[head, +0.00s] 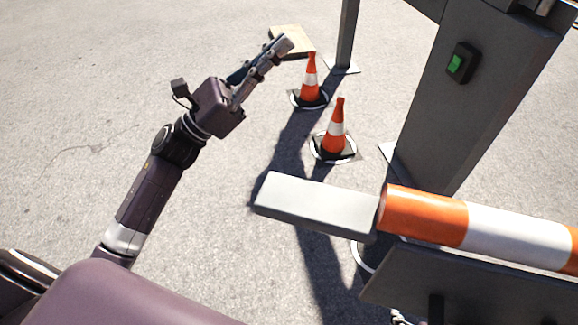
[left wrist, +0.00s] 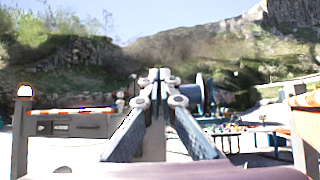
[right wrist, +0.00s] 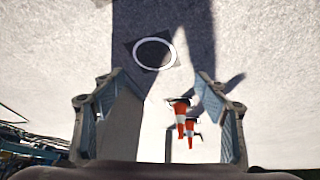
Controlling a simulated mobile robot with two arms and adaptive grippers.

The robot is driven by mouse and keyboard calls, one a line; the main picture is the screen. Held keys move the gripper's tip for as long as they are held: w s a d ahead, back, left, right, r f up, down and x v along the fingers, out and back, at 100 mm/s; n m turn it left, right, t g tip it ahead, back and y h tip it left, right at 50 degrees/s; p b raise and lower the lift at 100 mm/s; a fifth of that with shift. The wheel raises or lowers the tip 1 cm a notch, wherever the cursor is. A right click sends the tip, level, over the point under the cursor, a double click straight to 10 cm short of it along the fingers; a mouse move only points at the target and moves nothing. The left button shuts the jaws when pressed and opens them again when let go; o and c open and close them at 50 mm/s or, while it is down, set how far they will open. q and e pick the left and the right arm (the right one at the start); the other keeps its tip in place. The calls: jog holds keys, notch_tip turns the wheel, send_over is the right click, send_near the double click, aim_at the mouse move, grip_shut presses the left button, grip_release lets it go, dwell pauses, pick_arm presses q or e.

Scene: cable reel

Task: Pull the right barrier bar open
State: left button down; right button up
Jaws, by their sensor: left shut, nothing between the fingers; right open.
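The orange-and-white striped barrier bar (head: 510,235) crosses the lower right of the head view, with a pale grey block (head: 315,203) at its left end. My left gripper (head: 287,44) is shut and empty, stretched out beyond the bar, up and left of it and apart from it. In the left wrist view its fingers meet (left wrist: 156,76). My right gripper (right wrist: 158,78) is open and empty in the right wrist view, with bare ground between its fingers. I cannot make it out clearly in the head view, and the bar does not show between its fingers.
A grey post (head: 470,110) with a green button (head: 457,63) stands behind the bar. Two traffic cones (head: 336,128) (head: 310,80) stand left of it. A dark panel (head: 465,290) sits below the bar. The paving on the left is clear. A large reel (left wrist: 197,92) shows far off.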

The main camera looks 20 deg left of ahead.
pick_arm(q)
jog(key=s+f+m+g+y, duration=0.1)
jog(key=s+f+m+g, duration=0.35)
jog(key=m+g, duration=0.75)
jog(key=s+f+m+g+y, duration=0.1)
jog(key=s+m+g, duration=0.7)
jog(key=m, duration=0.8)
jog(key=s+d+p, duration=0.1)
jog(key=s+d, duration=0.5)
jog(key=d, duration=0.3)
jog(key=shift+s, duration=0.2)
pick_arm(e)
jog(key=shift+s+d+f+g+h, duration=0.1)
jog(key=shift+s+d+f+g, duration=0.2)
jog(key=shift+s, duration=0.5)
jog(key=shift+s+d+g+h, duration=0.1)
jog(key=shift+s+g, duration=0.35)
jog(key=shift+s, duration=0.3)
jog(key=shift+s+d+f+g+h, duration=0.1)
jog(key=shift+s+d+f+g, duration=0.2)
jog(key=shift+s, duration=0.5)
pick_arm(q)
jog(key=shift+f, duration=0.1)
pick_arm(e)
jog(key=shift+a+r, duration=0.1)
jog(key=shift+r, duration=0.1)
pick_arm(q)
jog(key=shift+f, duration=0.1)
pick_arm(e)
jog(key=shift+f, duration=0.1)
